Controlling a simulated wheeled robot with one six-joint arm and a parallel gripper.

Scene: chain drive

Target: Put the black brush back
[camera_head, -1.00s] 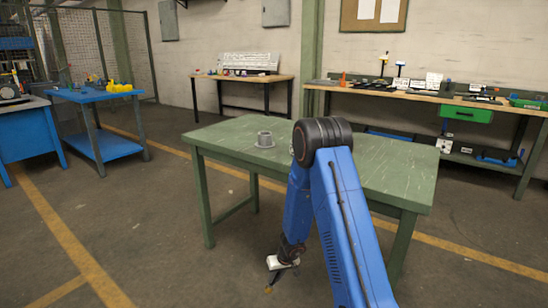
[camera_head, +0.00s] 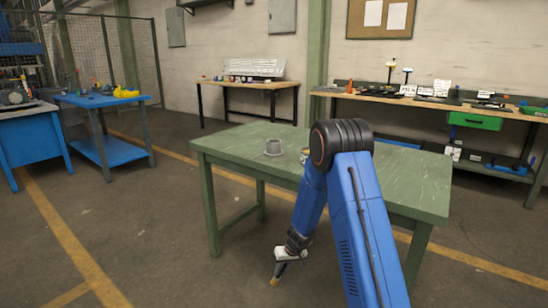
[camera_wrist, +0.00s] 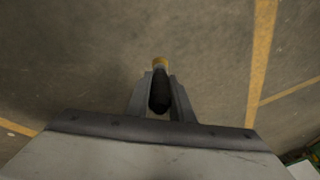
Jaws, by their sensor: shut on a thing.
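My gripper (camera_head: 281,264) hangs low in front of the green table, over the open floor. In the wrist view my gripper (camera_wrist: 156,88) is shut on the black brush (camera_wrist: 159,95), a dark, slim thing with a yellowish tip pointing away from the jaws. In the head view only the brush's yellow end (camera_head: 275,281) shows clearly, below the jaws. The rest of the brush is hidden by the fingers or too small to make out.
A blue table (camera_head: 85,101) stands left. A wooden bench (camera_head: 245,84) and a long workbench (camera_head: 434,99) with a green drawer (camera_head: 475,121) line the wall.

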